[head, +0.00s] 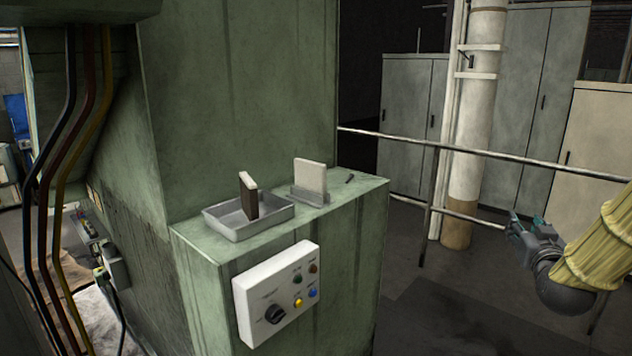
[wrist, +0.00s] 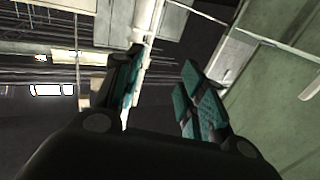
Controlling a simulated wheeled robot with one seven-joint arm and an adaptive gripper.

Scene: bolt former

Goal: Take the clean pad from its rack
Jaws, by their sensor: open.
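The clean pad (head: 311,175) is a pale, nearly white slab standing upright in a small grey rack (head: 310,197) on top of the green cabinet. A second pad (head: 249,196), dark brown on one face with a pale edge, stands in a shallow grey metal tray (head: 275,217) to the left. My gripper (head: 515,228) is at the right in the head view, well apart from the pad and to the right of the cabinet. In the wrist view its two fingers with teal pads (wrist: 160,95) are spread, with nothing between them.
A white control box (head: 277,294) with a knob and buttons is on the cabinet's front. A small dark item (head: 350,179) lies right of the rack. A metal rail (head: 490,153) and a pale pipe (head: 472,130) stand behind. Cables (head: 70,180) hang at left.

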